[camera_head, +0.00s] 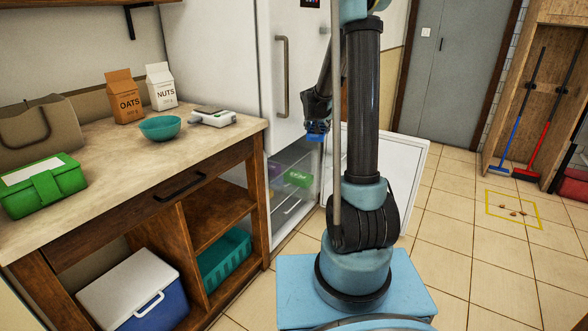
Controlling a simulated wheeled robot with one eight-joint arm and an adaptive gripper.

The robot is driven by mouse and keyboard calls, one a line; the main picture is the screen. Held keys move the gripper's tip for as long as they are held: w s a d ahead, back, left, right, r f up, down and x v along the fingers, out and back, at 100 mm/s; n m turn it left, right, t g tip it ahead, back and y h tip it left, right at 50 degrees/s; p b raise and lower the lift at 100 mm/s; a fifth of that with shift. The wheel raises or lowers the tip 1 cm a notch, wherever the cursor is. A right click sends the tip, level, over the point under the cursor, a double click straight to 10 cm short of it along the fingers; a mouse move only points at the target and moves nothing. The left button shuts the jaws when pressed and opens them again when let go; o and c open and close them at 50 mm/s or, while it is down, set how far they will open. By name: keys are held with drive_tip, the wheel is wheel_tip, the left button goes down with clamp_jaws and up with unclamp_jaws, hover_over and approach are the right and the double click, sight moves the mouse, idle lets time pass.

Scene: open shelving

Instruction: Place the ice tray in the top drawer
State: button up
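My gripper (317,128) is small in view, pointing down in front of the fridge (225,60), above the open lower compartment. A small saturated blue piece (316,137) shows at its tip; I cannot tell whether it is the ice tray or part of the gripper. The fingers are too small and dark to read. The fridge's lower door (408,175) stands open to the right. Inside are clear drawers; the upper one (285,190) shows a green item (298,178) and a purple item (275,169). My arm partly covers the opening. No other ice tray is visible.
A wooden counter (140,165) at left holds a green box (42,185), a bag, two cartons, a teal bowl (160,128) and a white device (212,117). A cooler (130,290) and teal basket (223,260) sit below. Tiled floor at right is mostly clear.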

drive_tip(key=w+f, duration=0.8)
drive_tip(key=f, duration=0.5)
drive_tip(key=a+f+n+y, duration=0.1)
drive_tip(key=a+f, duration=0.2)
drive_tip(key=a+f+n+y, duration=0.1)
drive_tip(key=a+f+n, duration=0.1)
drive_tip(key=a+f, duration=0.1)
drive_tip(key=s+a+f+n+y, duration=0.1)
drive_tip(key=a+f+n, duration=0.1)
drive_tip(key=a+f, duration=0.1)
drive_tip(key=shift+s+a+f+y, duration=0.1)
drive_tip(key=shift+a+f+y, duration=0.05)
drive_tip(key=shift+f+y, duration=0.25)
drive_tip(key=shift+w, duration=0.2)
approach(309, 163)
drive_tip(key=w+a, duration=0.1)
drive_tip(key=w+a+r, duration=0.1)
drive_tip(key=w+a, duration=0.1)
drive_tip(key=shift+w+r, duration=0.1)
drive_tip(key=shift+r, duration=0.1)
drive_tip(key=w+d, duration=0.2)
drive_tip(key=w, duration=0.1)
drive_tip(key=shift+w, duration=0.15)
drive_tip(key=shift+f, duration=0.75)
